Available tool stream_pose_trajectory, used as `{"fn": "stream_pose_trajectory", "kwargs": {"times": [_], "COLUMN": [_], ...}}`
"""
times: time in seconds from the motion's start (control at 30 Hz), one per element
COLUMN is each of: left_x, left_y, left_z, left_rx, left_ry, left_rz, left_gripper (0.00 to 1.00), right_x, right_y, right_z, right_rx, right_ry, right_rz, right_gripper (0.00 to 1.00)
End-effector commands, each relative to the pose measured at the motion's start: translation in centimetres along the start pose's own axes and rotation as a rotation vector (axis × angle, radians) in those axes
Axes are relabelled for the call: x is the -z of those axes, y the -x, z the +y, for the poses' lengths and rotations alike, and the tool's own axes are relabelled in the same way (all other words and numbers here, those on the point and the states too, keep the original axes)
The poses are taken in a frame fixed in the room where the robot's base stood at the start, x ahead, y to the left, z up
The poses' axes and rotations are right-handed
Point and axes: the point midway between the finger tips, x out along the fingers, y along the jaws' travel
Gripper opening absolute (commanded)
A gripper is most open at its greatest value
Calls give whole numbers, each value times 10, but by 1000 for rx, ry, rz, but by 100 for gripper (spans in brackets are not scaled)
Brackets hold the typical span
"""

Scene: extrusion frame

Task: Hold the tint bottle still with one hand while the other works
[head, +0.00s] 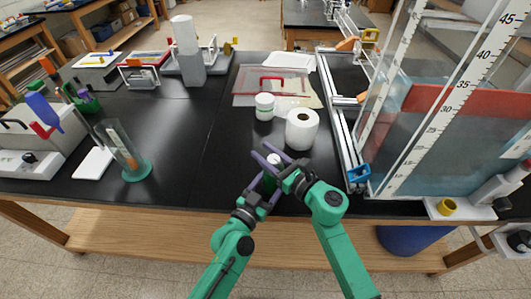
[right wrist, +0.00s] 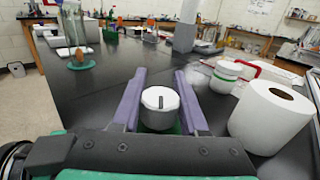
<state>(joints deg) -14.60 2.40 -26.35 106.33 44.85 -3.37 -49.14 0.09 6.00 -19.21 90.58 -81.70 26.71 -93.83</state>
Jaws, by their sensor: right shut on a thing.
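The tint bottle (right wrist: 160,104) has a white cap with a dark mark on top and a green body mostly hidden below it. It stands upright near the table's front edge, and its cap also shows in the head view (head: 273,158). My right gripper (right wrist: 160,92) is shut on the bottle, with one purple finger on each side. My left gripper (head: 262,190) is low and close to the bottle's near side. The two grippers overlap in the head view, so the left one's opening and any contact with the bottle are unclear.
A white paper roll (head: 302,130) and a white jar with a green label (head: 264,107) stand just behind. A clear cylinder on a green base (head: 124,152) is at the left. A large scaled tank (head: 450,100) blocks the right. Dark tabletop (head: 190,130) left of the bottle is clear.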

Motion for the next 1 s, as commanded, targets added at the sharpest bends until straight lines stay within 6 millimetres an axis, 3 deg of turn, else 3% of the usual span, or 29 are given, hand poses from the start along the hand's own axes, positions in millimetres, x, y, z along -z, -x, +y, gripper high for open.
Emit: {"fn": "stream_pose_trajectory", "kwargs": {"times": [0.37, 1.0], "left_x": [1, 1], "left_y": [0, 0], "left_z": [0, 0], "left_rx": [1, 0], "left_ry": [0, -1], "left_rz": [2, 3], "left_gripper": [6, 6], "right_x": [1, 1], "right_y": [0, 6], "right_z": [4, 19], "right_rx": [-123, -689], "right_ry": [3, -5], "right_rz": [3, 5], "right_gripper": [0, 0]}}
